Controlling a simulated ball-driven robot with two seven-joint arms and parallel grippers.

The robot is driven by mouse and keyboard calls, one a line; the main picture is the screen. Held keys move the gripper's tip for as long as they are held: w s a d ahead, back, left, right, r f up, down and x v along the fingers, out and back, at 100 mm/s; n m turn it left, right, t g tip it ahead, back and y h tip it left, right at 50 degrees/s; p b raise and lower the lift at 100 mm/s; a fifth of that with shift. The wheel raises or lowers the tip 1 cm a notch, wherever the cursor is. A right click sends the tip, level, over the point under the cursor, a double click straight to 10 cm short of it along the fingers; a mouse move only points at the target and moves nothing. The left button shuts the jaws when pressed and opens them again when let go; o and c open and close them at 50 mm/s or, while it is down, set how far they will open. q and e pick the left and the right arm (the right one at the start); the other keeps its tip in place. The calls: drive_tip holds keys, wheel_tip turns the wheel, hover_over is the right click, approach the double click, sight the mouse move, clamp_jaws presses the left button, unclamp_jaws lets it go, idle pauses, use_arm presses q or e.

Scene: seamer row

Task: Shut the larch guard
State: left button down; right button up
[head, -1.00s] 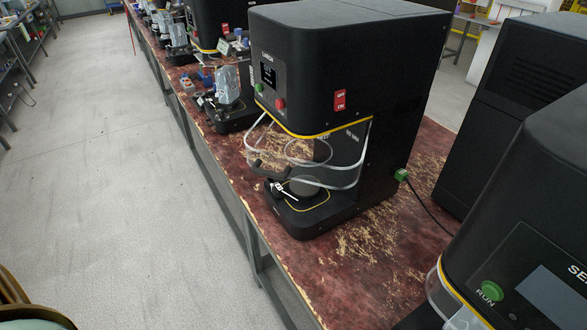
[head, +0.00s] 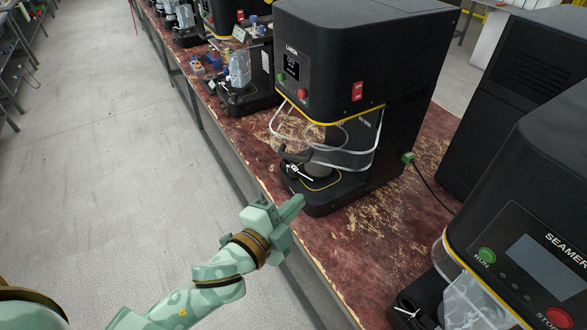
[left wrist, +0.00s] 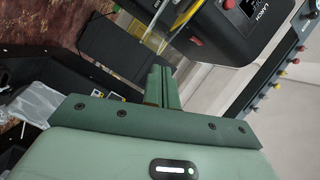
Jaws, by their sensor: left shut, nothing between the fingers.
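The black machine labelled LARCH (head: 345,65) stands on the worn red bench. Its clear curved guard (head: 358,157) hangs below the yellow-edged head, with a dark handle (head: 295,154) at its front left. A gap shows between the guard's lower edge and the black base (head: 333,200), so it looks raised. My left gripper (head: 299,203) is shut and empty, in front of the base at the bench edge, apart from the handle. In the left wrist view its fingers (left wrist: 160,88) point towards the machine, whose labelled front (left wrist: 240,15) shows upside down. My right gripper is out of view.
A second machine with a RUN button (head: 487,255) stands at the near right. Other machines and small parts (head: 238,70) line the bench behind. A green plug (head: 408,158) with a cable sits at the machine's right side. The floor at left is clear.

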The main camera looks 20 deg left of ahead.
use_arm(q)
drive_tip(key=w+a+f, duration=0.1)
drive_tip(key=w, duration=1)
drive_tip(key=shift+w+m, duration=0.3)
drive_tip(key=shift+m, duration=0.1)
drive_tip(key=shift+a, duration=0.15)
